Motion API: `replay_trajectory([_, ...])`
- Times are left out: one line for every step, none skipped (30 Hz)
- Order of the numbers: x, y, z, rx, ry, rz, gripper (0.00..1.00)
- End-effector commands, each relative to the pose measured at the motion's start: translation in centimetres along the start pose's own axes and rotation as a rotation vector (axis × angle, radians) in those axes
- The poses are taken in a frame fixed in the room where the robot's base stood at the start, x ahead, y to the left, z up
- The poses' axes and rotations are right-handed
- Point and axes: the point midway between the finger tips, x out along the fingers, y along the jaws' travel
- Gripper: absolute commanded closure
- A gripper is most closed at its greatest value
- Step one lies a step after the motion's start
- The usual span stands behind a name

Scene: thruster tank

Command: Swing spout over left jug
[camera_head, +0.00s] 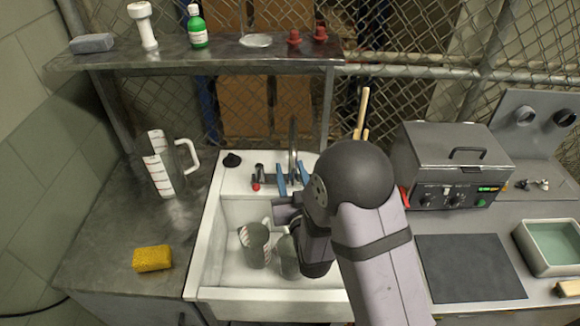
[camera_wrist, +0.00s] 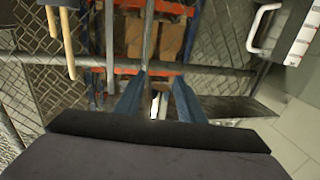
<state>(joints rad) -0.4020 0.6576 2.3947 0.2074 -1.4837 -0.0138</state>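The grey metal spout (camera_head: 293,145) rises from the tap at the back of the white sink (camera_head: 207,245). The left jug (camera_head: 256,248), clear with red and white markings, stands in the basin. The right jug (camera_head: 287,262) stands beside it, partly hidden by my arm. My gripper (camera_head: 293,178) is at the tap, its two blue fingers apart, one on each side of the spout in the picture. In the wrist view, the spout (camera_wrist: 149,42) runs up between the spread fingertips (camera_wrist: 159,78), closer to the left one. Contact with the spout cannot be told.
A red-marked tap knob (camera_head: 256,180) is left of the fingers. A large measuring jug (camera_head: 165,168) and yellow sponge (camera_head: 152,258) are on the left counter. A shelf (camera_head: 120,55) spans behind. A grey heater box (camera_head: 450,165) stands right of my arm.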

Motion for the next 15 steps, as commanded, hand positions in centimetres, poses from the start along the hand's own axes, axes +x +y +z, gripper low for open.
replay_trajectory([0.41, 0.02, -0.13, 0.0, -0.001, 0.001, 0.64])
replay_trajectory([0.58, 0.02, -0.11, 0.0, -0.001, 0.0, 0.64])
replay_trajectory([0.8, 0.01, -0.09, 0.0, 0.0, 0.0, 0.64])
replay_trajectory([0.93, 0.0, -0.07, 0.0, -0.001, 0.0, 0.64])
replay_trajectory([1.03, 0.0, -0.03, 0.0, -0.001, 0.0, 0.64])
replay_trajectory([1.12, -0.01, 0.02, 0.0, -0.002, -0.001, 0.64])
replay_trajectory([1.18, -0.01, 0.05, 0.0, -0.002, -0.001, 0.64])
replay_trajectory([1.21, -0.01, 0.07, 0.0, -0.002, -0.001, 0.64])
replay_trajectory([1.25, -0.01, 0.08, 0.0, -0.002, -0.001, 0.64])
replay_trajectory([1.27, -0.01, 0.08, 0.0, -0.001, -0.001, 0.64])
replay_trajectory([1.27, -0.02, 0.09, 0.0, -0.001, -0.001, 0.64])
replay_trajectory([1.27, -0.02, 0.09, 0.0, -0.001, -0.001, 0.64])
replay_trajectory([1.27, -0.02, 0.09, 0.0, -0.001, -0.001, 0.64])
replay_trajectory([1.26, -0.01, 0.09, 0.0, -0.001, -0.001, 0.64])
replay_trajectory([1.26, -0.02, 0.09, 0.0, -0.001, -0.001, 0.64])
